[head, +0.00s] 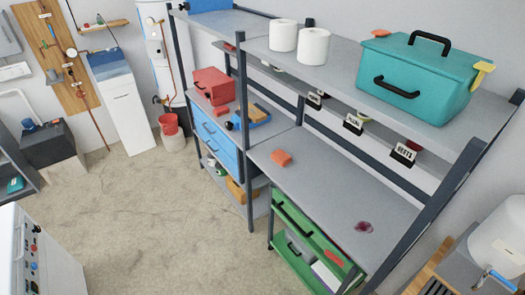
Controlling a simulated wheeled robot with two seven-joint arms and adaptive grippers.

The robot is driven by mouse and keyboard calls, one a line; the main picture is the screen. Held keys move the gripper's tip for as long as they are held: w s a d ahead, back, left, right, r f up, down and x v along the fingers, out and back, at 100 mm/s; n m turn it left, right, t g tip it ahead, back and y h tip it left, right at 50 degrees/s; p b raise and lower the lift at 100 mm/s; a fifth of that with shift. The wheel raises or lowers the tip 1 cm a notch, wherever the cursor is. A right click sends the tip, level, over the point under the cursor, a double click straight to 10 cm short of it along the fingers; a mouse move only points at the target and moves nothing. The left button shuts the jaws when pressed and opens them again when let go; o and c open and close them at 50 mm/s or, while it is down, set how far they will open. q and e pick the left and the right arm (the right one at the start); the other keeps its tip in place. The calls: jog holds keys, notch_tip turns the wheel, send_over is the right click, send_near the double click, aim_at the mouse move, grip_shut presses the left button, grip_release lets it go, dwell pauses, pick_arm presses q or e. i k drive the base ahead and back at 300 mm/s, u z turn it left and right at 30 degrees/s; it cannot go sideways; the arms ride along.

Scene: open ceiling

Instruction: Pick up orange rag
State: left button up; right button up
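A small orange piece (281,158), which looks like a folded rag, lies on the grey middle shelf (330,178) near its left front edge. Nothing covers it, and bare shelf surrounds it. Its exact material is too small to tell. Neither of my grippers shows in the head view.
A dark pink crumpled thing (363,227) lies nearer on the same shelf. A teal toolbox (418,75) and white rolls (313,46) stand on the shelf above. A shelf post (243,140) stands left of the orange piece. A green crate (305,245) sits below. The concrete floor (150,215) is open.

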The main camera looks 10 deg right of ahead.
aim_at(280, 156)
jog(key=z, duration=0.3)
jog(key=i, duration=0.9)
jog(key=z, duration=0.45)
